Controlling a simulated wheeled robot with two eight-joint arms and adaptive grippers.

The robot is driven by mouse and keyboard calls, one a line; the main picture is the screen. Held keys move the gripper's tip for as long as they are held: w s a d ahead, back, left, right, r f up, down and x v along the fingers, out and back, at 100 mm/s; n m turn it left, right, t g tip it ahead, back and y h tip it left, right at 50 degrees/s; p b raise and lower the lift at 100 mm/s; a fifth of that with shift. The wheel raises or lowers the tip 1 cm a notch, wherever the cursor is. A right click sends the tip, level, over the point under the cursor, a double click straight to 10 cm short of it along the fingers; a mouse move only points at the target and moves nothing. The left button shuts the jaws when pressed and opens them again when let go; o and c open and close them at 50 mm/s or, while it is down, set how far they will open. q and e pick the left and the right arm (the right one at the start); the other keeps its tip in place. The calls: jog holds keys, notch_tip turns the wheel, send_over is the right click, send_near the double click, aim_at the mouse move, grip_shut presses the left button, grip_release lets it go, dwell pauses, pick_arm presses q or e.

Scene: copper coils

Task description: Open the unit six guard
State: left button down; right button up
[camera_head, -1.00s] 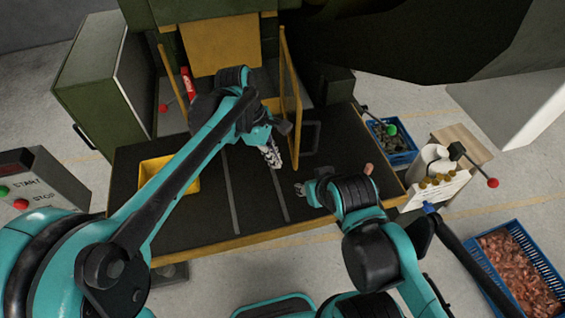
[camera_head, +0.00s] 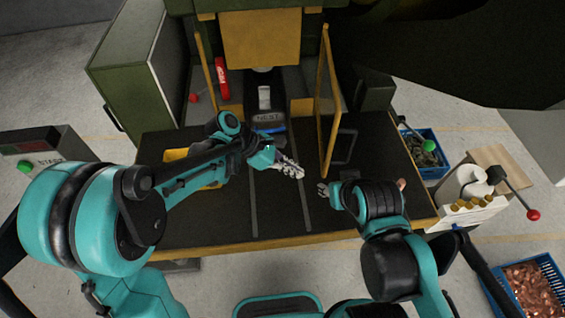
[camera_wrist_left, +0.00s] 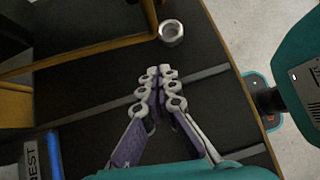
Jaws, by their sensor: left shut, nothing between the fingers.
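The guard at the press opening shows as two yellow-framed panels, a left one (camera_head: 205,75) and a right one (camera_head: 329,100). They stand nearly edge-on at either side, with a wide gap between them. A dark block marked NEST (camera_head: 268,116) sits in this gap and also shows in the left wrist view (camera_wrist_left: 54,152). My left gripper (camera_head: 298,172) is shut and empty over the black table, left of the right panel's lower corner and apart from it. Its fingertips meet in the left wrist view (camera_wrist_left: 160,72).
A silver ring (camera_wrist_left: 171,32) lies on the table by the right panel's lower corner. A yellow bin (camera_head: 178,155) is partly hidden behind my left arm. Blue crates (camera_head: 425,139) stand right of the table. A lever with a red knob (camera_head: 533,215) sticks out at the right.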

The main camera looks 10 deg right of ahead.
pick_arm(q)
jog(key=d, duration=0.4)
jog(key=shift+s+d+f, duration=0.35)
jog(key=s+d+n+t, duration=0.1)
jog(key=d, duration=0.8)
jog(key=shift+b, duration=0.45)
jog(key=shift+d, duration=0.1)
